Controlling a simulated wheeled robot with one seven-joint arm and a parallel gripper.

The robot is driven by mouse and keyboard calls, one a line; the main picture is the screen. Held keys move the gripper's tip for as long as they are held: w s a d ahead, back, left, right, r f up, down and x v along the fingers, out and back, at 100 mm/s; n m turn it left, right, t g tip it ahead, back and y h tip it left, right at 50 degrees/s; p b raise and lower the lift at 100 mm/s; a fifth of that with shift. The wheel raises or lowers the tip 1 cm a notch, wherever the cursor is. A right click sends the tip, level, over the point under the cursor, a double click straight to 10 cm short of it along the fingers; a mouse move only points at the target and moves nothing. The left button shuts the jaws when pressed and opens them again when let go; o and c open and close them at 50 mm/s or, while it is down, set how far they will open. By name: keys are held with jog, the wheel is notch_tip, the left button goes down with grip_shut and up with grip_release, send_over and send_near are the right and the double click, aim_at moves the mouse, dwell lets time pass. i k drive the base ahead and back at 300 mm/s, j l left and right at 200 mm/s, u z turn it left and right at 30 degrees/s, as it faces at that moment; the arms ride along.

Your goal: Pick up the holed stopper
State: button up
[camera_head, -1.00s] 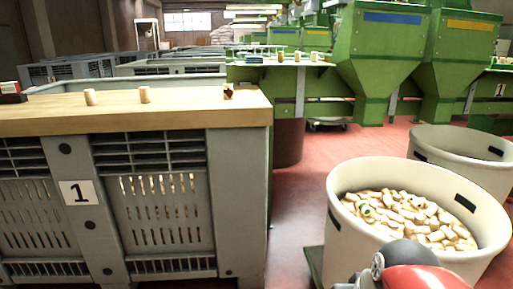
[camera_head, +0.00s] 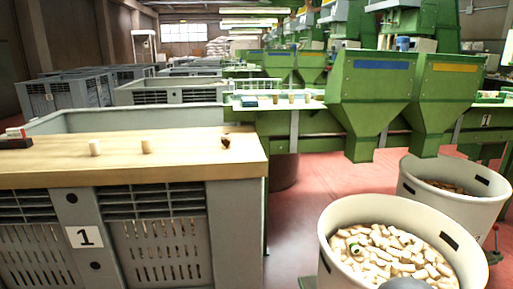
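A small stopper with a dark patch (camera_head: 226,141) stands near the right end of a wooden board on a grey crate. The patch may be its hole, but it is too small to be sure. Two plain pale stoppers stand to its left on the same board, one nearer the middle (camera_head: 146,146) and one farther left (camera_head: 95,147). My gripper is not in view. A dark rounded piece at the bottom edge, by the white tub, may be part of my arm.
The wooden board (camera_head: 190,172) lies across a grey crate (camera_head: 235,225) marked 1. A small red-and-dark box (camera_head: 15,138) sits at its left end. A white tub (camera_head: 338,220) full of stoppers stands at right, another tub (camera_head: 408,183) behind it. Red floor lies between.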

aim_at(401, 236)
jog(key=k+l+z, duration=0.1)
jog(key=l+z, duration=0.5)
jog(key=z, duration=0.2)
